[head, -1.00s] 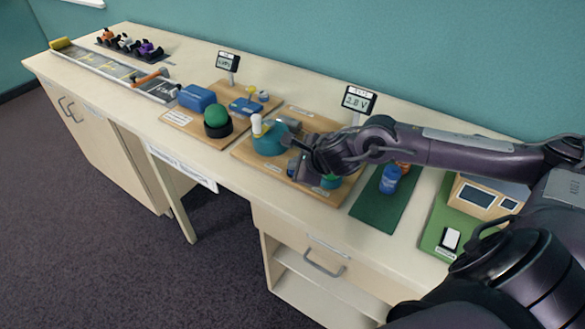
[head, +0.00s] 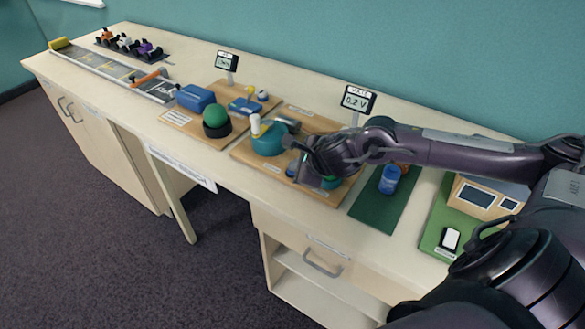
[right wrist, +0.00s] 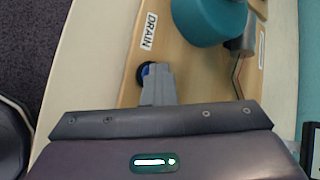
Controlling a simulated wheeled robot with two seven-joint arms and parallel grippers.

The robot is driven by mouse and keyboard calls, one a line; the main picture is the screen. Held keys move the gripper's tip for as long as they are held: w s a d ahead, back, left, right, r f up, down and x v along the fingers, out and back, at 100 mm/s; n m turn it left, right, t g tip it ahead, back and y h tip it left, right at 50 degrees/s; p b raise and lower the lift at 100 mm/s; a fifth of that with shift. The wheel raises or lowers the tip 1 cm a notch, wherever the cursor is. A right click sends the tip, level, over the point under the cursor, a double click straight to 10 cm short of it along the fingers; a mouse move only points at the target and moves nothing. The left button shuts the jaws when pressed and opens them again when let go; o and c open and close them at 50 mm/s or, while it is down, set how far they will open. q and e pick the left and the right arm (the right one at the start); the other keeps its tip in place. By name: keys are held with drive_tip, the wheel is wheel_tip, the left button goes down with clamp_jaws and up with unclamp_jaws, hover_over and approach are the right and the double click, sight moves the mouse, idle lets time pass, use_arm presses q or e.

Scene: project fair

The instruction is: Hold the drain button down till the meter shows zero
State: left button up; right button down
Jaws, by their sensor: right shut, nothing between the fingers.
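The drain button is a blue cap in a black ring (right wrist: 144,72) beside the DRAIN label (right wrist: 149,31), on a wooden board (right wrist: 125,80). The shut right gripper (right wrist: 158,72) has its fingertips over the button and hides part of it; they appear to press on it. In the head view the right gripper (head: 301,172) points down at the board's front, with the blue button (head: 291,169) just left of the fingers. The volts meter (head: 358,99) stands behind the board and reads 0.2 V. The left gripper is not in view.
A teal crank unit (head: 268,140) with a white handle is close left of the right gripper. Right of it are a green mat (head: 372,208) with a blue bottle (head: 390,180), and a model house (head: 480,198). Another board with a green dome (head: 216,115) lies left.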

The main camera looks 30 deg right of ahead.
drive_tip(key=shift+s+f, duration=0.1)
drive_tip(key=shift+f, duration=0.1)
drive_tip(key=shift+w+r+p, duration=0.2)
drive_tip(key=shift+r+p, duration=0.4)
drive_tip(key=shift+r, duration=0.55)
drive_tip(key=shift+r+p, duration=1.65)
drive_tip(key=shift+r, duration=0.95)
drive_tip(key=shift+f, duration=0.1)
